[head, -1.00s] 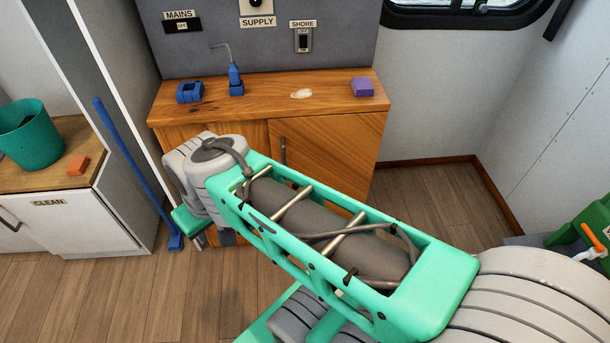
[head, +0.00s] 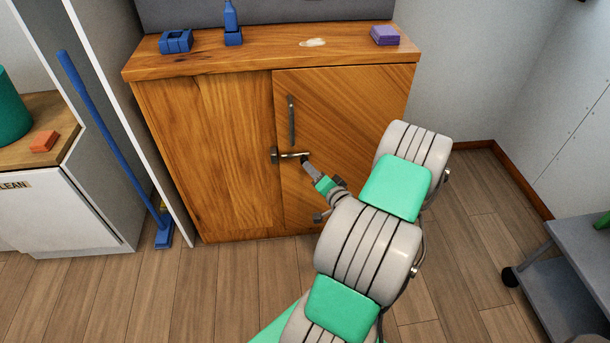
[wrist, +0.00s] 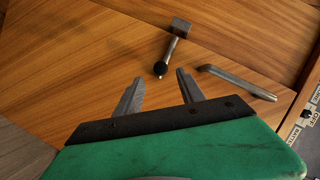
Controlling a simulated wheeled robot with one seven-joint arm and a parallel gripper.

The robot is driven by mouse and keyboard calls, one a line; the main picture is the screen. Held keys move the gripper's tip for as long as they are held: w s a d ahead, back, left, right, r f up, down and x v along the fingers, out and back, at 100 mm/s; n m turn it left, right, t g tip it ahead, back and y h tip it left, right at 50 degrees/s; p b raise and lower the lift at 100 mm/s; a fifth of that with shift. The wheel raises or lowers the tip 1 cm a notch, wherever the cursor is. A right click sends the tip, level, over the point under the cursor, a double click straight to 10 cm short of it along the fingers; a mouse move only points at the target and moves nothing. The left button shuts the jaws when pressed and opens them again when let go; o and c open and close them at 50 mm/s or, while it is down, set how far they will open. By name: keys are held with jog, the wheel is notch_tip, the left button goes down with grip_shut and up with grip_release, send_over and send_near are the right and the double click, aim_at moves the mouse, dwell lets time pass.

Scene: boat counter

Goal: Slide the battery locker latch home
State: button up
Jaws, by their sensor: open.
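The battery locker is a wooden cabinet (head: 205,150) with a striped-grain door (head: 350,100) that looks flush with the front. The latch (head: 287,155) is a grey metal block at the door's left edge with a rod running right to a dark knob. In the wrist view the block (wrist: 181,26) and black knob (wrist: 160,68) show clearly. My gripper (head: 307,165) is at the knob end of the latch. In the wrist view its two fingers (wrist: 160,76) are open and empty, with the knob just beyond and between the tips. I cannot tell whether they touch it.
A vertical door handle (head: 291,120) is just above the latch; it shows right of the fingers in the wrist view (wrist: 237,82). Blue and purple objects (head: 385,36) stand on the cabinet top. A blue broom (head: 110,140) leans at left. A grey cart (head: 570,270) is at right.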

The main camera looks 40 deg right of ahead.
jog(key=x, duration=0.7)
jog(key=shift+w+d+b, duration=0.1)
jog(key=shift+w+b, duration=0.15)
jog(key=shift+b, duration=0.05)
grip_shut()
dwell(1.0)
